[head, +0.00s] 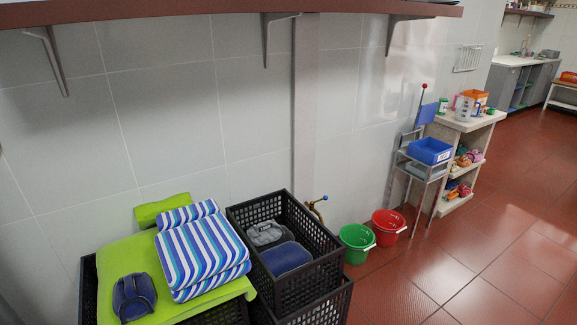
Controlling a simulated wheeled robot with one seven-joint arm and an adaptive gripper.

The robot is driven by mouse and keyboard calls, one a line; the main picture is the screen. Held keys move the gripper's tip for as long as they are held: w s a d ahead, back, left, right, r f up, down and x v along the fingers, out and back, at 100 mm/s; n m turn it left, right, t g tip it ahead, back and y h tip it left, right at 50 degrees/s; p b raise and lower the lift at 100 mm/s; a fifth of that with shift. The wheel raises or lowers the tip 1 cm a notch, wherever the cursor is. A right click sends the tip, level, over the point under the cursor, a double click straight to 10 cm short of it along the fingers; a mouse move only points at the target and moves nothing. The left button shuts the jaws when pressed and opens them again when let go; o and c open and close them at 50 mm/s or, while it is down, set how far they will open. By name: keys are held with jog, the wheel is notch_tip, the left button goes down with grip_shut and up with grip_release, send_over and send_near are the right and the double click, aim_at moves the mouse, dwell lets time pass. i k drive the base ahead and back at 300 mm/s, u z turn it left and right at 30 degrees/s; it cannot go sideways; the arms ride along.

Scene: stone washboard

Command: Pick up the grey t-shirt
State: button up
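A grey bundled cloth item (267,234), which looks like the grey t-shirt, lies in the upper black crate (331,266) in the head view. It sits at the crate's far end, beside a dark blue folded item (286,258). The near crate wall and the blue item hide part of the surroundings of its base. My gripper is not in view, so its place relative to the grey item cannot be told.
A striped towel (203,250), green cloth (118,260) and dark blue bundle (134,297) lie left of the crate. A shelf (180,16) overhangs. Floor (480,260) is clear.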

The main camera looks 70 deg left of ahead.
aim_at(267, 232)
jog(key=i, duration=0.25)
jog(key=u, duration=2.6)
